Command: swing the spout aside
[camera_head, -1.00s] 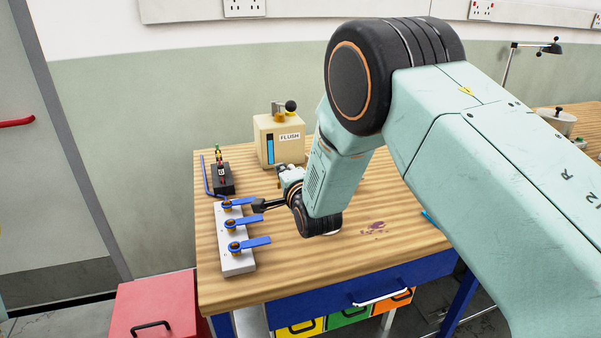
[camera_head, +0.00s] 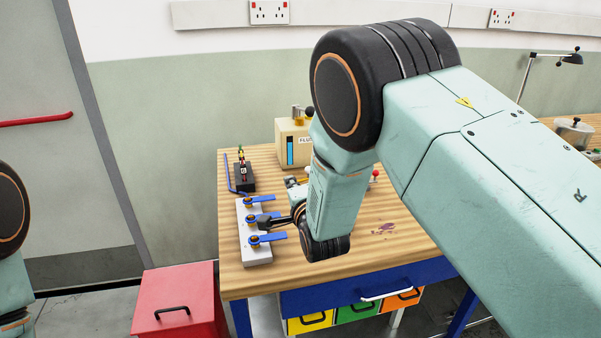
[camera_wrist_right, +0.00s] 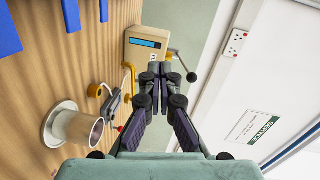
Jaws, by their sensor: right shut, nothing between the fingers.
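A bent orange-yellow pipe (camera_wrist_right: 129,76), which looks like the spout, stands in front of the cream box in the right wrist view. A small grey fitting with an orange end (camera_wrist_right: 96,90) and a white cup-like piece (camera_wrist_right: 82,130) lie near it. In the head view my right arm hides most of this area; only a bit of grey fitting (camera_head: 295,181) shows. My right gripper (camera_head: 266,222) is shut and empty, by the middle blue lever; I cannot tell if it touches. In the right wrist view its fingertips (camera_wrist_right: 153,76) overlap the box, right of the pipe. My left gripper is out of view.
A grey-white block (camera_head: 248,205) with three blue levers stands at the table's left. The cream FLUSH box (camera_head: 297,131) with a black-knobbed lever stands behind, a black box (camera_head: 240,180) to its left. A red cabinet (camera_head: 175,290) stands front left.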

